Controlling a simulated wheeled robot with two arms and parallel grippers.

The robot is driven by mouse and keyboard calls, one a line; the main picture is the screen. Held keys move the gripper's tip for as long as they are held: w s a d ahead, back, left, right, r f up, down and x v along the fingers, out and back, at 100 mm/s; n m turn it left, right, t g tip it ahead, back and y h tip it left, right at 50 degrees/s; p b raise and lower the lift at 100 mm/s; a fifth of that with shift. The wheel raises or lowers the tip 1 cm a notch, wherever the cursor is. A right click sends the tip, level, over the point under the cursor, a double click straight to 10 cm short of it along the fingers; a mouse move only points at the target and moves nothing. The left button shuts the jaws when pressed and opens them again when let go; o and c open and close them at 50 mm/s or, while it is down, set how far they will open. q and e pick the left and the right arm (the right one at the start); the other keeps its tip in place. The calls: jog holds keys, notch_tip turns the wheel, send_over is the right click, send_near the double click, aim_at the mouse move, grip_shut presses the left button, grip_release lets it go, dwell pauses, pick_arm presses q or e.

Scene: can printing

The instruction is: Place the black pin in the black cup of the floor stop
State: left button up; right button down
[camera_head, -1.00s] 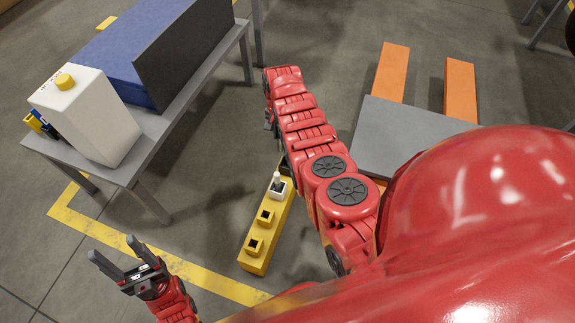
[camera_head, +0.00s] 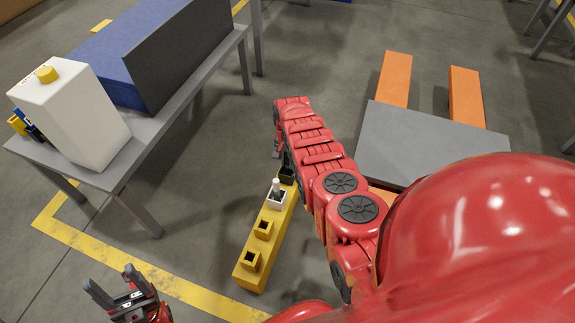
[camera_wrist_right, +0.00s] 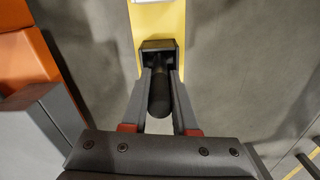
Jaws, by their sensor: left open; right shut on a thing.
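The floor stop is a long yellow bar (camera_head: 250,273) on the floor, and its end also shows in the wrist view (camera_wrist_right: 157,18). Its black cup (camera_head: 286,175) at the far end is partly hidden by my right arm; in the wrist view the cup (camera_wrist_right: 157,44) is straight beyond the fingers. My right gripper (camera_wrist_right: 160,74) is shut on the dark, round-ended black pin (camera_wrist_right: 159,97). The pin lines up with the cup; I cannot tell whether its far end is inside. My left gripper (camera_head: 111,284) is open and empty at the lower left.
A white cup (camera_head: 277,199) on the bar holds a white pin (camera_head: 276,186); two yellow cups (camera_head: 263,228) look empty. A grey table (camera_head: 120,180) with a white box (camera_head: 72,115) stands left. A grey plate with orange forks (camera_head: 425,140) lies right. Floor left of the bar is clear.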

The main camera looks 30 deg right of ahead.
jog(key=shift+f, duration=0.1)
jog(key=c, duration=0.7)
grip_release()
